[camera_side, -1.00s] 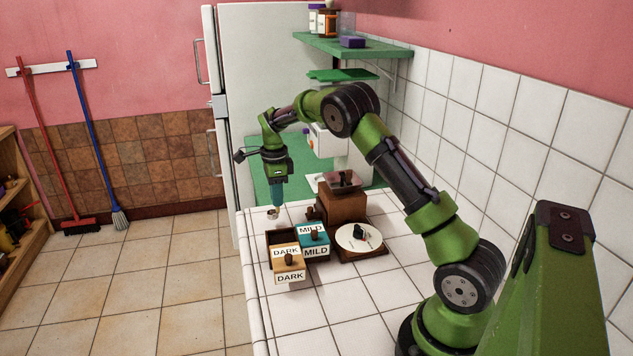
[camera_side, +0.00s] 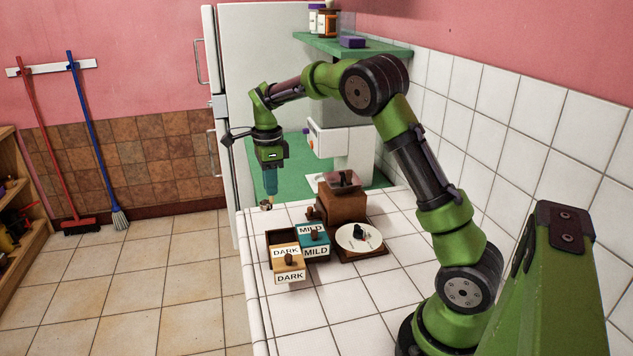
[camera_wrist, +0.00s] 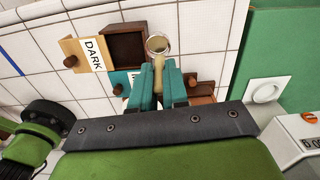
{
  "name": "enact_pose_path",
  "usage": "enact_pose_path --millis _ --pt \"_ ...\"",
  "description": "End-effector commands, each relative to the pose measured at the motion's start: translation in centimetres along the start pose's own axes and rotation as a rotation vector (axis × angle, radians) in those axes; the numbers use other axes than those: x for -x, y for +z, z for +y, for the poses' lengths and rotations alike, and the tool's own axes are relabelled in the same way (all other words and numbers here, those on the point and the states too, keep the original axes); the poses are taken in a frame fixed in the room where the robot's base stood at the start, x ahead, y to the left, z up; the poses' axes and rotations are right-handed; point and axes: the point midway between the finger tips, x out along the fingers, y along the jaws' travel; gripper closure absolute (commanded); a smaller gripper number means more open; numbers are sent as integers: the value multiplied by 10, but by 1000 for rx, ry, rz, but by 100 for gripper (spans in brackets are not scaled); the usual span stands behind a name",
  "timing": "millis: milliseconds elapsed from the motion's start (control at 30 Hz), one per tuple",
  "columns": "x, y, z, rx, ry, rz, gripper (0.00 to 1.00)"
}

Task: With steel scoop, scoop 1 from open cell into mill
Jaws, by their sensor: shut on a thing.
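My gripper (camera_side: 269,193) is shut on the handle of the steel scoop (camera_side: 265,206), above the counter's far left edge. In the wrist view the scoop's round bowl (camera_wrist: 158,44) extends beyond the fingers; I cannot tell what it holds. The caddy's open cell (camera_side: 275,238) is a dark brown square without a lid, nearer the camera than the scoop; it also shows in the wrist view (camera_wrist: 125,47), left of the bowl.
Beside the open cell are a tan DARK lid (camera_side: 289,262) and a teal MILD lid (camera_side: 315,240) with knobs. A round white dial (camera_side: 359,237) on a brown base stands before the mill. A white machine (camera_side: 340,148) stands behind. The near counter is clear.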

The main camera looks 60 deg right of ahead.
Motion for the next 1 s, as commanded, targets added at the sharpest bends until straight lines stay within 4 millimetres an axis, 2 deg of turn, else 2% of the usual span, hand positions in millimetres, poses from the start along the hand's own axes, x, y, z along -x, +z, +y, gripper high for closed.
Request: enact_pose_path --millis 33,100,267,433,800,1000 --pt "9 0 17 2 0 -3 100" --pt "15 -4 36 -2 -1 -3 100" --pt "14 -14 62 -25 2 1 100" --pt "3 -20 67 -50 2 1 100" --pt "-28 -20 66 -55 2 2 100" --pt "-37 -20 66 -55 1 1 100"
